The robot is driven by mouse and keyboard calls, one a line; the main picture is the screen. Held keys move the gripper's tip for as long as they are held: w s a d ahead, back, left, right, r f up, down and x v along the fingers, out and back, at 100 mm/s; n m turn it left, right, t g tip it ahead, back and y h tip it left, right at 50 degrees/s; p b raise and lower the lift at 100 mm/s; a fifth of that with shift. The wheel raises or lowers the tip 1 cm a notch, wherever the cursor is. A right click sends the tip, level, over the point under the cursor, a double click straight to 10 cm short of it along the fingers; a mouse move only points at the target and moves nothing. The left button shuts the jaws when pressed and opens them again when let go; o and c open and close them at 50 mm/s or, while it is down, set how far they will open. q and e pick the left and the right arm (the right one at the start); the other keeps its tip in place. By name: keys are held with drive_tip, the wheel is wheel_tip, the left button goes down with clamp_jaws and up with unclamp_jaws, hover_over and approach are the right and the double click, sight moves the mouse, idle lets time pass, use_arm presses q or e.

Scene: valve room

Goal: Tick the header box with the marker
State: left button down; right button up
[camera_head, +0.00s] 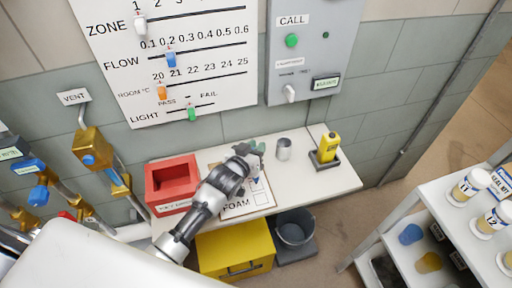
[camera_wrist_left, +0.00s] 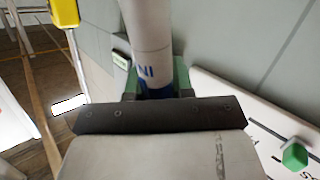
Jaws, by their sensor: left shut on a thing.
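My left gripper (camera_head: 257,150) is over the back part of the white bench, above the upper end of a clipboard sheet (camera_head: 235,207). In the left wrist view my left gripper (camera_wrist_left: 157,82) has its green fingers shut on a white cylinder with a blue band and dark lettering, which looks like the marker (camera_wrist_left: 148,35). The marker's tip is hidden behind the gripper body. Small outlined boxes show on the sheet's right side; my gripper and forearm cover its upper and left parts, so the header box cannot be made out. My right gripper is not in view.
On the bench (camera_head: 345,180) stand a red bin (camera_head: 172,184) at left, a grey cup (camera_head: 284,149) and a yellow device (camera_head: 328,147) in a dock at right. Wall panels rise behind.

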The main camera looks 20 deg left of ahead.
use_arm(q)
drive_tip(key=shift+f+b, duration=0.45)
drive_tip(key=shift+f, duration=0.2)
idle(0.5)
drive_tip(key=shift+d, duration=0.15)
